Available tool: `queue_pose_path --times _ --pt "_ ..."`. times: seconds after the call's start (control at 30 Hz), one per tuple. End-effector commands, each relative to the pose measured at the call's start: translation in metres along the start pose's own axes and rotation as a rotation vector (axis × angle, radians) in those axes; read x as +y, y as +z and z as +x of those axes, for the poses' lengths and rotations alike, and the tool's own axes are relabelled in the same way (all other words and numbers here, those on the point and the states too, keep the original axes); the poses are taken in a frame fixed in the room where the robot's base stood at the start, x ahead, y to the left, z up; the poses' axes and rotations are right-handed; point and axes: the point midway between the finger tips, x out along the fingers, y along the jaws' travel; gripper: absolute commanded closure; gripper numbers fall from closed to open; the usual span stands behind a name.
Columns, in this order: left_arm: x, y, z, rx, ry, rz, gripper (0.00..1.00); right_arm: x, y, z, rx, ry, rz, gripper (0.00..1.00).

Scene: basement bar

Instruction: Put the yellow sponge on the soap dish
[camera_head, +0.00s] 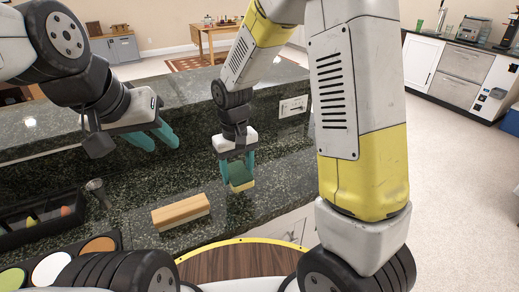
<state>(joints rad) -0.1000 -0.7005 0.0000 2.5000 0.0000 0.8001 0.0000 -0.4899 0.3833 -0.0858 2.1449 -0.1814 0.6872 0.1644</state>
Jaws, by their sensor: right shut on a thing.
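My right gripper (237,168) is shut on the yellow sponge (242,186), which has a dark green upper layer and a yellow lower edge. It holds the sponge low over the dark stone counter; I cannot tell whether the sponge touches the counter. A light wooden oblong piece (181,212) with a pale lower edge lies on the counter, left of and nearer than the sponge. It may be the soap dish, but I cannot tell for sure. My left gripper (153,138) is open and empty above the counter at the left, its teal fingers apart.
A black tray (40,232) with small coloured items sits on the counter at the far left. A small metal-and-dark object (97,190) stands beside it. Round coloured discs (50,268) lie in a holder at the lower left. A raised stone ledge (190,90) runs behind.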

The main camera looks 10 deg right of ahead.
Motion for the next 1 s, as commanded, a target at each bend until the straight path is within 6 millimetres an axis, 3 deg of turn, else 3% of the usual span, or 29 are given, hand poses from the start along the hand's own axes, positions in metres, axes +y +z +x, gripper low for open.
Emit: queue_pose_path --times 0.3,0.5,0.7,1.0 --pt "0.000 0.000 0.000 0.000 0.000 0.000 0.64 0.081 -0.036 0.009 0.001 0.001 0.008 0.79" --pt "0.000 0.000 0.000 0.000 0.000 0.000 0.64 0.115 -0.052 0.012 0.000 0.000 0.004 0.79" --pt "0.000 0.000 0.000 0.000 0.000 0.000 0.64 0.123 -0.056 0.016 -0.001 0.000 0.001 0.79" --pt "0.000 0.000 0.000 0.000 0.000 0.000 0.64 0.123 -0.056 0.049 -0.001 0.000 0.001 0.79"
